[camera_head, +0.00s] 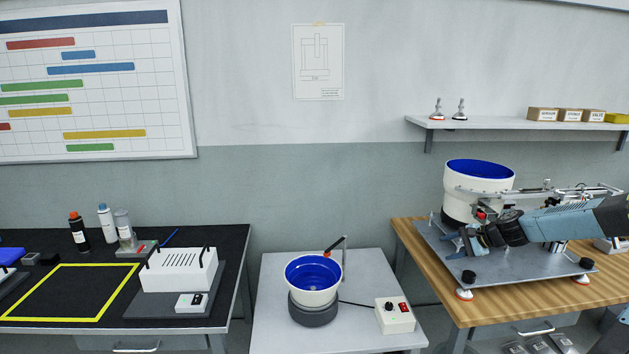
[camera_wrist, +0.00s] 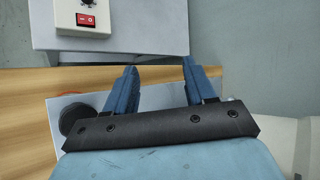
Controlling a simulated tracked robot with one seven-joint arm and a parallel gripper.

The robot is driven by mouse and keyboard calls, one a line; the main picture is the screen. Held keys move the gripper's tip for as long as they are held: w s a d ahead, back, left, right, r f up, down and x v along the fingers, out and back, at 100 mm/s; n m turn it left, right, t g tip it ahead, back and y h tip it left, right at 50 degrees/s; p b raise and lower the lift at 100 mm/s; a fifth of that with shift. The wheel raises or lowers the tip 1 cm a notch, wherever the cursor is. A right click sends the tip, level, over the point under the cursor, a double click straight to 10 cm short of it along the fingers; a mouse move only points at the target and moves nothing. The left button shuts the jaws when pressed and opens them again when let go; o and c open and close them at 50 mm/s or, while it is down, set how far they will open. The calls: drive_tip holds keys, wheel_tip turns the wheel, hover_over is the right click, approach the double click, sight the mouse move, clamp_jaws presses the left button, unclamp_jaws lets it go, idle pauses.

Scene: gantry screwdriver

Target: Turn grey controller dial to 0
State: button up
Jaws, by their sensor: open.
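The light grey controller box (camera_head: 396,318) stands at the right front of the small grey table, with a black dial (camera_head: 389,306) and a red switch (camera_head: 404,308) on top. The box also shows at the upper left of the wrist view (camera_wrist: 66,20); its dial (camera_wrist: 88,3) is cut by the top edge there. The dial's setting is too small to read. My gripper (camera_head: 454,243) is open and empty, above the metal plate on the wooden table, right of and apart from the controller. In the wrist view its two blue fingers (camera_wrist: 160,66) are spread.
A blue-lined bowl feeder (camera_head: 312,279) stands left of the controller, joined by a black cable. A larger feeder (camera_head: 479,188) stands on the wooden table (camera_head: 425,240) behind my gripper. A white slotted box (camera_head: 178,275) is on the black table. Grey tabletop in front is clear.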

drive_tip(key=s+a+r+n+g+h, duration=0.5)
drive_tip(key=s+a+r+n+h, duration=0.3)
drive_tip(key=s+a+r, duration=0.8)
drive_tip(key=s+a+r+n+t, duration=0.1)
drive_tip(key=s+r, duration=0.5)
drive_tip(key=s, duration=0.7)
drive_tip(key=s+a+r+n+t, duration=0.2)
drive_tip(key=s+a+r+n, duration=0.2)
drive_tip(key=s+r, duration=0.3)
drive_tip(key=s, duration=0.5)
drive_tip(key=shift+s+t, duration=0.3)
drive_tip(key=shift+s, duration=0.05)
drive_tip(key=shift+a, duration=0.1)
